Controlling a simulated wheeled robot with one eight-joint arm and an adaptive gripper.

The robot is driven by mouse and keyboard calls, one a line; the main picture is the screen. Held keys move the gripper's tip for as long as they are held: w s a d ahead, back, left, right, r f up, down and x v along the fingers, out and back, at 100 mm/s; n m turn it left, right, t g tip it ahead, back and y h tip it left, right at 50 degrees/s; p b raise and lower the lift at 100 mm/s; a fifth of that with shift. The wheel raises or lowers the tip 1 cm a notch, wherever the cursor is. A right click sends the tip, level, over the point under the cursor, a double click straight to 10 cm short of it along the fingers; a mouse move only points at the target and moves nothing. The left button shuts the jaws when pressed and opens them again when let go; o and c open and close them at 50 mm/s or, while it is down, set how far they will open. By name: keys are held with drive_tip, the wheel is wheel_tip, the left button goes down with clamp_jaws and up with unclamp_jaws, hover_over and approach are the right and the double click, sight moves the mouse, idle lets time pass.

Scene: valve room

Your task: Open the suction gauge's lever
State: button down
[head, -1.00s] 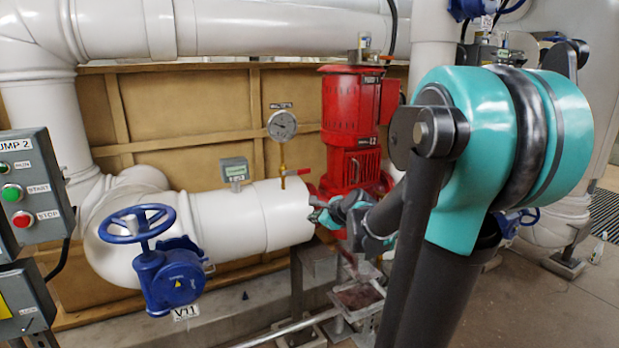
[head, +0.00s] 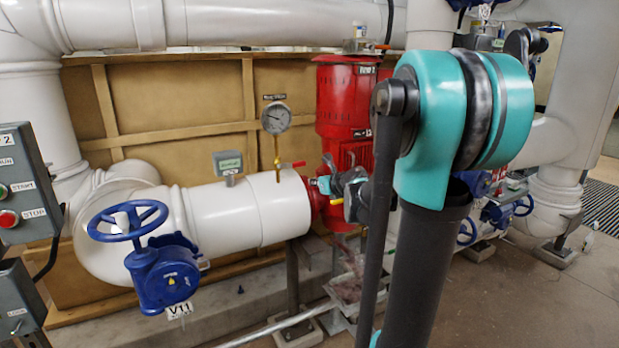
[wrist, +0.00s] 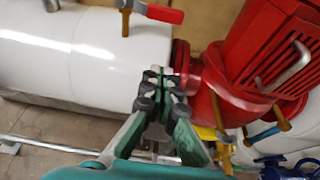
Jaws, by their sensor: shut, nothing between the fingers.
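The lever (wrist: 163,13) also shows at the top of the wrist view, on the brass valve body (wrist: 126,8). My gripper (head: 322,183) is right of and slightly below the lever, apart from it. In the wrist view my gripper (wrist: 160,74) has its fingertips together and empty, below the lever in the picture. The dial is outside the wrist view.
The red pump (head: 345,100) stands close behind and right of my gripper. The white pipe (head: 240,215) runs below the gauge, with a small grey meter (head: 228,162) left of it. A blue handwheel valve (head: 165,275) stands at the front left. Open floor lies at the right.

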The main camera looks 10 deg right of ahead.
sight(292, 165)
drive_tip(key=x, duration=0.9)
drive_tip(key=shift+w+a+f, duration=0.1)
drive_tip(key=shift+w+f, duration=0.05)
drive_tip(key=shift+w, duration=0.05)
wheel_tip(292, 165, up, 2)
drive_tip(key=shift+s+r, duration=0.1)
drive_tip(key=shift+r, duration=0.95)
drive_tip(key=shift+r, duration=0.1)
